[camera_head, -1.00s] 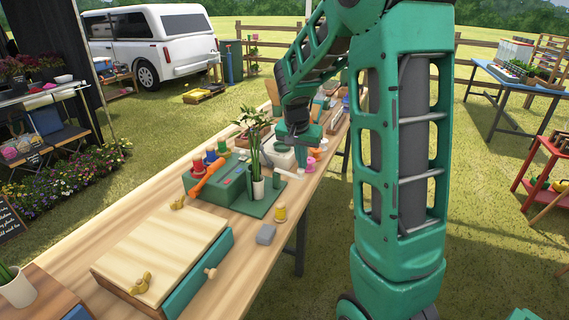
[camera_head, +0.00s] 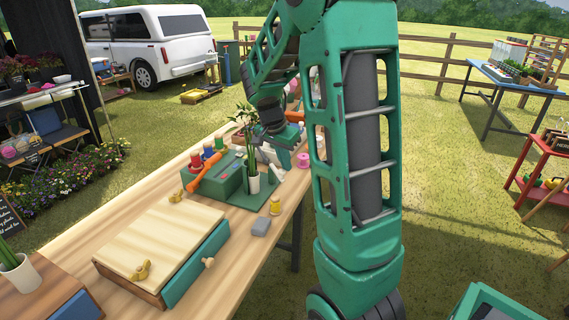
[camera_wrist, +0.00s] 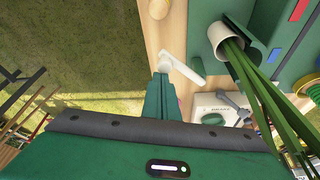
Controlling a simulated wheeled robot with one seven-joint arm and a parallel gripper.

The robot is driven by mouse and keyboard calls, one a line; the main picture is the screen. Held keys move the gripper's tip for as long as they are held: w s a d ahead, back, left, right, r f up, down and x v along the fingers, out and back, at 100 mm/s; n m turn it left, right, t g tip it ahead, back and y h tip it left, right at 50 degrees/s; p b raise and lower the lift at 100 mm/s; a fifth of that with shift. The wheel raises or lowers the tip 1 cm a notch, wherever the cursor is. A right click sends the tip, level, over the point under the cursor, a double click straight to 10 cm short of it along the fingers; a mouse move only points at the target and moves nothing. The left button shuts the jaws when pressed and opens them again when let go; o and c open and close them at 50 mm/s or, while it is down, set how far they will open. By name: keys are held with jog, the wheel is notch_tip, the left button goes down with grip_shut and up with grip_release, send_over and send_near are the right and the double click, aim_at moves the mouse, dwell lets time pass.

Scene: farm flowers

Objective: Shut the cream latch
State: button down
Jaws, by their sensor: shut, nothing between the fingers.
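A cream-white L-shaped lever (camera_wrist: 186,70), which looks like the cream latch, lies beside the green mat in the wrist view, close to the tabletop edge. In the head view the lever (camera_head: 276,173) is small, just right of the potted plant. My gripper (camera_wrist: 164,84) is shut and empty, its fingertips just below the lever's short arm. I cannot tell whether they touch. In the head view my gripper (camera_head: 284,140) is above the table behind the lever, its fingertips hard to make out.
A white pot with tall green stems (camera_wrist: 227,37) stands close right of the lever. A green box (camera_head: 216,178) with coloured knobs is further left. A yellow spool (camera_head: 275,206), a grey block (camera_head: 261,226) and a pink spool (camera_head: 303,160) are nearby. Grass lies beyond the table edge.

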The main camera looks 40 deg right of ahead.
jog(key=shift+w, duration=0.1)
dwell(0.7)
jog(key=shift+w+d, duration=0.4)
jog(key=shift+d, duration=0.15)
notch_tip(320, 180, up, 10)
jog(key=shift+d, duration=0.25)
dwell(0.6)
dwell(0.5)
